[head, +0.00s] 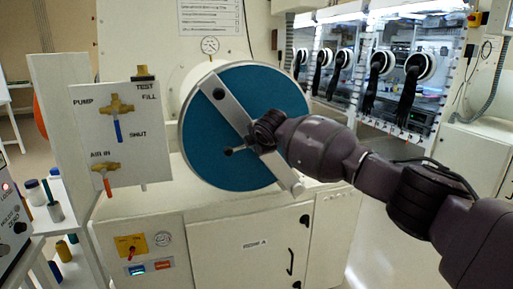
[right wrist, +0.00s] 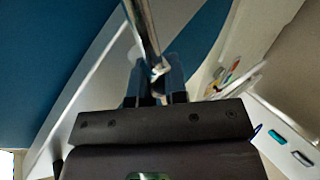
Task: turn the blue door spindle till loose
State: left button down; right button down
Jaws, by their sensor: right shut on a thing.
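The blue round door (head: 215,115) closes a white cylindrical port in the head view, with a pale metal bar (head: 222,98) slanting across it from upper left to lower right. The spindle's handle, with a dark knob (head: 228,151), sticks out left of my right gripper (head: 253,143), near the middle of the door. My right gripper covers the spindle's hub. In the right wrist view a shiny metal rod (right wrist: 143,28) runs down between the fingers of this gripper (right wrist: 156,76), which is shut on it. My left gripper is not in view.
A valve panel (head: 145,165) with a blue and an orange lever stands left of the door. A pressure gauge (head: 209,45) is above it. A cabinet (head: 235,250) is below. Gloveboxes with black gloves (head: 373,88) line the right back. Small bottles (head: 55,210) stand on a shelf at left.

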jog(key=shift+a+r+n+h+p, duration=0.1)
jog(key=shift+n+h+p, duration=0.3)
jog(key=shift+n+h, duration=0.15)
jog(key=shift+n+t+h, duration=0.25)
jog(key=shift+t, duration=0.15)
jog(key=shift+n+h+p, duration=0.5)
jog(key=shift+p, duration=0.1)
jog(key=shift+f+n+t+h+p, duration=0.2)
jog(key=shift+n+t+h+p, duration=0.2)
jog(key=shift+n+t+h, duration=0.25)
jog(key=shift+d+f+n+h, duration=0.1)
jog(key=shift+d+n+h, duration=0.1)
jog(key=shift+n+h, duration=0.15)
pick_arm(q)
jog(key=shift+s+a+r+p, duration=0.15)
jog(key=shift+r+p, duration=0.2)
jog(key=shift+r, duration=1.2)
pick_arm(e)
jog(key=shift+n+t+h, duration=0.4)
jog(key=shift+n+t, duration=0.05)
jog(key=shift+n, duration=0.05)
jog(key=shift+w, duration=0.1)
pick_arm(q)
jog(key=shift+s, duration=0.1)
pick_arm(e)
jog(key=c, duration=1.4)
grip_release()
